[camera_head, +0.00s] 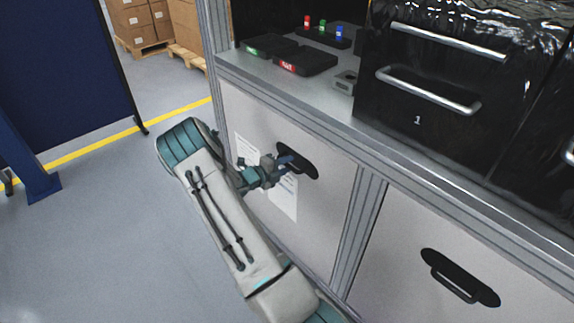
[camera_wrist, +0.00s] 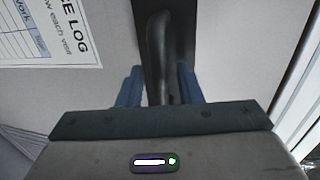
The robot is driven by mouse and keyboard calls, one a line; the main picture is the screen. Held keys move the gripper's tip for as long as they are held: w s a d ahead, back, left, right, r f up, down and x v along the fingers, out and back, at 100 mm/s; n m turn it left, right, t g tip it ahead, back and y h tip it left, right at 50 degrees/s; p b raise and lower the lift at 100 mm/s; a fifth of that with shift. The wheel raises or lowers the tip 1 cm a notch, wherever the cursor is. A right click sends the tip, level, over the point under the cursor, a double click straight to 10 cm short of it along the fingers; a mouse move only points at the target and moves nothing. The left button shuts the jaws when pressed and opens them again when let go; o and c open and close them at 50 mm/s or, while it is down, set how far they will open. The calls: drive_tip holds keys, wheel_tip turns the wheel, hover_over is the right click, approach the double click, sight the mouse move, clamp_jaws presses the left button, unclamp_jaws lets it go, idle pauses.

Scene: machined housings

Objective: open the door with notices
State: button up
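The door with notices (camera_head: 323,218) is a light grey panel under the counter in the head view, and it looks closed. White notices (camera_head: 285,198) are on it, partly covered by my arm. One notice, headed with "LOG" (camera_wrist: 50,30), shows at the upper left of the wrist view. The door's dark handle (camera_wrist: 157,50) sits in a black recess (camera_head: 306,165). My gripper (camera_wrist: 159,85) is at the handle, with one blue finger on each side of it. Gaps show between the fingers and the handle, so the gripper looks open around it. The handle's lower end is hidden by my gripper.
A second grey door with a black handle (camera_head: 460,278) is at the lower right. Above are a counter (camera_head: 250,72) with dark trays and a black cabinet with metal handles (camera_head: 430,92). The floor (camera_head: 90,240) left of the door is clear. A blue panel (camera_head: 60,70) stands farther left.

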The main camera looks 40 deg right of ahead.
drive_tip(key=shift+d+f, duration=0.1)
drive_tip(key=shift+d, duration=0.35)
drive_tip(key=shift+c, duration=0.2)
clamp_jaws()
drive_tip(key=shift+a, duration=0.15)
